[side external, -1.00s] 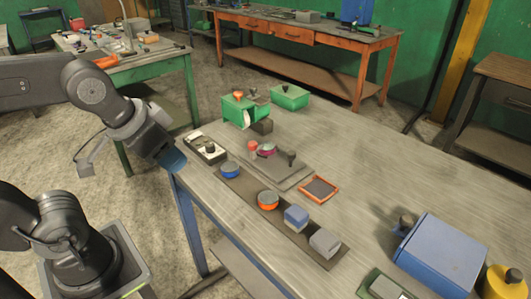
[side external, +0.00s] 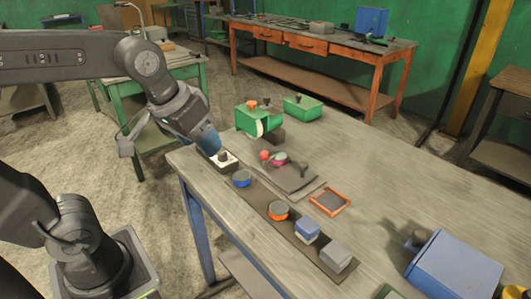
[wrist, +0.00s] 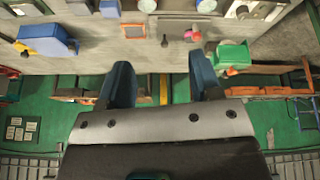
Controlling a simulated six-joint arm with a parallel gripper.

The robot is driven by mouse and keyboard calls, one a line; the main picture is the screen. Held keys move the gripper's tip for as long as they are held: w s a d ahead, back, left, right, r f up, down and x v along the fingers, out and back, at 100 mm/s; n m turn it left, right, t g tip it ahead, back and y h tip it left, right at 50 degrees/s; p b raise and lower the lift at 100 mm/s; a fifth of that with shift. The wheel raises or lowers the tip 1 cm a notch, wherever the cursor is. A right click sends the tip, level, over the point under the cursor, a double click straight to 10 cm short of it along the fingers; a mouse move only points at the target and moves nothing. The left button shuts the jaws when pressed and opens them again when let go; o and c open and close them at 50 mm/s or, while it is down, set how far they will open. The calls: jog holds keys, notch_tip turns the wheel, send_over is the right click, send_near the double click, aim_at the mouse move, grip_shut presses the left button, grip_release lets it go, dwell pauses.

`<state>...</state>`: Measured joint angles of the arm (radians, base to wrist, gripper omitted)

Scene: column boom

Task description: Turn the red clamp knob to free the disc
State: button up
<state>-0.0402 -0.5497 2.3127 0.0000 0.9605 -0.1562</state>
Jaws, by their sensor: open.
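A small red knob (side external: 265,155) stands at the left edge of a grey plate fixture (side external: 294,178) on the bench. A pinkish-red disc (side external: 279,159) lies beside the knob on the fixture, with a dark post near it. In the wrist view the knob (wrist: 188,34) is small, near the top. My gripper (side external: 207,142) is left of the fixture, near the bench's left edge, above a dark box with a white top (side external: 224,160). In the wrist view my gripper (wrist: 159,64) has its blue fingers apart with nothing between them. Whether the clamp grips the disc cannot be told.
A green machine (side external: 252,121) and green bin (side external: 303,106) stand behind the fixture. A dark strip with blue and orange round parts (side external: 278,211) and blocks runs along the front. An orange-rimmed tray (side external: 330,202) lies right, a blue box (side external: 455,265) farther right. Bare bench lies between.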

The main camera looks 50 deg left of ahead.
jog(key=w+a+n+g, duration=0.1)
jog(key=w+a+n, duration=0.15)
jog(key=w, duration=0.45)
jog(key=w+a+n+g, duration=0.1)
jog(key=w+a+n, duration=0.15)
jog(key=w, duration=0.35)
jog(key=n+g, duration=0.3)
jog(key=n, duration=0.5)
send_over(265, 153)
notch_tip(265, 153, down, 8)
notch_tip(265, 153, down, 13)
jog(key=shift+a+f, duration=0.1)
jog(key=shift+f, duration=0.1)
jog(key=c, duration=0.9)
jog(key=shift+c, duration=0.2)
